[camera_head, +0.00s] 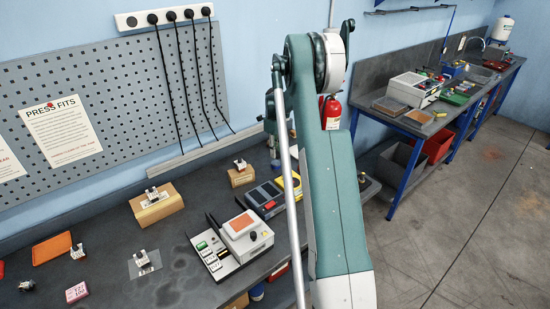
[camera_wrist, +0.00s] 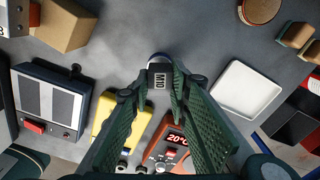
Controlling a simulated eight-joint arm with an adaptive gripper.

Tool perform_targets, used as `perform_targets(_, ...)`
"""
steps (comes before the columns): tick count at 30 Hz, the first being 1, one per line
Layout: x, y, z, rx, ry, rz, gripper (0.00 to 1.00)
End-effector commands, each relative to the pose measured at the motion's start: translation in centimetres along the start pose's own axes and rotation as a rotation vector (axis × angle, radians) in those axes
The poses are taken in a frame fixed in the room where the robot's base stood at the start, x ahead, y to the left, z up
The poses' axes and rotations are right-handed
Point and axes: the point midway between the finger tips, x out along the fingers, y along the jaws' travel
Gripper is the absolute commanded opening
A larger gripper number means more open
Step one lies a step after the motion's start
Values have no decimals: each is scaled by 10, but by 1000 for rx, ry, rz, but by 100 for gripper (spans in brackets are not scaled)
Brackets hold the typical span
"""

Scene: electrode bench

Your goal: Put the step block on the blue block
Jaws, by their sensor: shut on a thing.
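I make out no clear blue block in either view. In the head view my arm covers part of the bench, and my gripper is hidden behind it.
Near the fingers in the wrist view are a yellow device (camera_wrist: 121,124), a red device with a "20°C" display (camera_wrist: 166,150), a two-panel device (camera_wrist: 48,96) and a white tray (camera_wrist: 244,91). A tan block (camera_wrist: 68,26) stands upper left. Bare bench lies above the fingertips.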

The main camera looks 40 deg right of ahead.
Motion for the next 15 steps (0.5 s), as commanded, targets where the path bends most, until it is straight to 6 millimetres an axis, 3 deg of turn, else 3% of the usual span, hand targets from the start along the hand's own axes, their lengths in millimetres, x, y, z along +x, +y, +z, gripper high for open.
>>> perform_targets(9, 1, 0, 0, 0, 0, 0, 2)
perform_targets(15, 18, 0, 0, 0, 0, 0, 2)
